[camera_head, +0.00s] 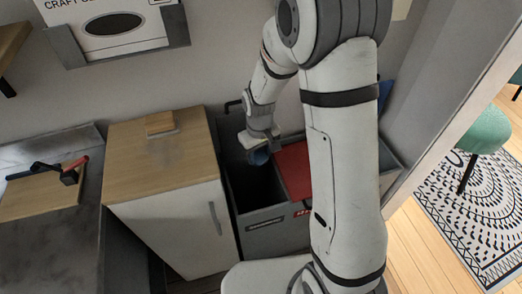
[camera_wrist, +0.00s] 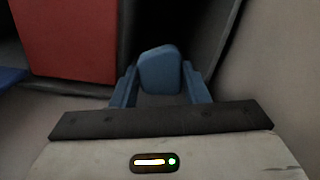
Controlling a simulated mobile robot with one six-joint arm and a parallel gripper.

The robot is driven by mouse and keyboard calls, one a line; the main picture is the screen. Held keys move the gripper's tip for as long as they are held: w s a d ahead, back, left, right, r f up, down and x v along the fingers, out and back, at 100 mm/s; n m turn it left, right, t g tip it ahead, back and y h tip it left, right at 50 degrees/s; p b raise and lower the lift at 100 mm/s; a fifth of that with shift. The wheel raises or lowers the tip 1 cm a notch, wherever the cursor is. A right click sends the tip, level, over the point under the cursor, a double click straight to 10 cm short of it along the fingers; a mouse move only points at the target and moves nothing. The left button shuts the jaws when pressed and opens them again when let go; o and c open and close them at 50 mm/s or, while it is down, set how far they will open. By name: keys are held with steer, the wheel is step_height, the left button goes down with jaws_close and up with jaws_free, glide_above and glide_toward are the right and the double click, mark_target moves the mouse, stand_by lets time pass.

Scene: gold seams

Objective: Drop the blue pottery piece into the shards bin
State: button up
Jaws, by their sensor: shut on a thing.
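In the wrist view the blue piece (camera_wrist: 160,68) stands between the two blue fingers of my gripper (camera_wrist: 160,82). The piece is above the open dark compartment of a grey bin unit (camera_head: 278,236), in the upper part of its opening. The bin's front labels are too small to read, so I cannot tell which compartment is for shards. The bin's floor is in shadow.
A red panel (camera_head: 293,170) covers the compartment to the right; it also shows in the wrist view (camera_wrist: 66,42). A white cabinet with a wooden top (camera_head: 150,155) stands left of the bin. A wall (camera_head: 225,65) is behind. My arm hides part of the bin's right side.

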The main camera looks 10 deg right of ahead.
mark_target(259, 157)
steer(key=shift+f+b, duration=0.3)
steer(key=shift+f, duration=0.6)
steer(key=shift+s, duration=0.1)
steer(key=o, duration=1.1)
steer(key=shift+c, duration=0.2)
steer(key=shift+r, duration=0.15)
step_height(259, 157, up, 8)
steer(key=shift+f+p, duration=0.15)
steer(key=shift+p, duration=0.45)
